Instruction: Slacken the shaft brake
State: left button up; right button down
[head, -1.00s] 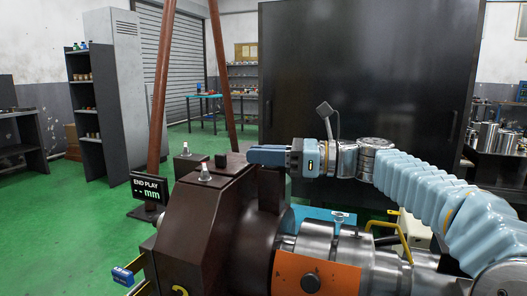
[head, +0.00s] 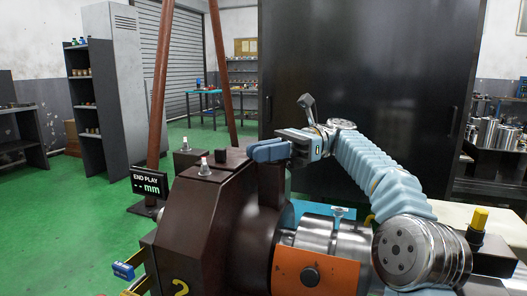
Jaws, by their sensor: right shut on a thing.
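My right gripper (head: 268,151) is at the middle of the head view, by the top of the brown housing (head: 200,215). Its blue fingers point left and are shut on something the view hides. A small metal wing screw (head: 339,212) stands on top of the shaft part. No label in view names the brake.
A display (head: 149,186) reads "END PLAY -- mm". A yellow-capped post (head: 480,218) stands at right, beside my right arm. A tall black cabinet (head: 370,90) fills the back. Green floor (head: 60,220) lies open at left.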

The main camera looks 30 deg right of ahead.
jog(key=shift+g, duration=0.3)
jog(key=c, duration=1.2)
grip_release()
jog(key=shift+c, duration=0.2)
jog(key=shift+r, duration=0.25)
notch_tip(320, 180, up, 2)
jog(key=shift+r+n, duration=0.15)
jog(key=shift+n, duration=0.15)
jog(key=s+a+r+b, duration=0.1)
jog(key=s+a+r, duration=0.6)
jog(key=s+r, duration=0.3)
jog(key=shift+s+r, duration=0.15)
jog(key=shift+s, duration=0.95)
